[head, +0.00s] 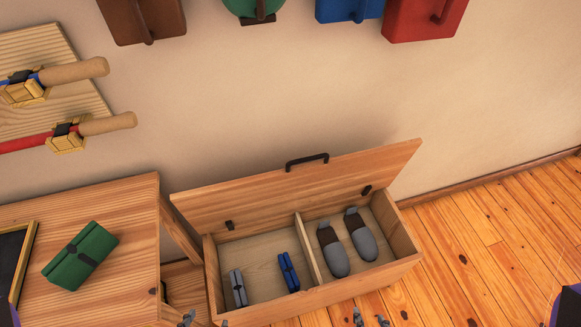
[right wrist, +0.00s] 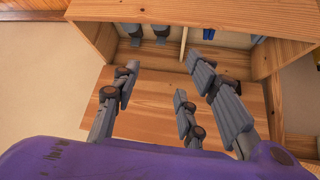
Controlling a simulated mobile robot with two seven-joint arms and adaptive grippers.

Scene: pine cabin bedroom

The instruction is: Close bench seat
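The wooden storage bench (head: 345,287) stands against the wall in the head view. Its hinged seat lid (head: 290,187) is raised and leans back, with a black handle (head: 307,160) on its upper edge. The bench also shows, turned round, at the top of the right wrist view (right wrist: 200,12). My left gripper (head: 206,321) shows only as fingertips at the bottom edge, apart and empty. My right gripper (head: 370,319) shows fingertips in front of the bench; in the right wrist view its fingers (right wrist: 165,85) are spread with nothing between them. Neither gripper visibly touches the lid.
Inside the bench, grey slippers (head: 361,236) lie right of a divider; a grey roll (head: 237,288) and blue roll (head: 288,272) lie left. A wooden table (head: 125,209) with a green bundle (head: 80,254) stands close on the left. The floor (head: 490,240) right is clear.

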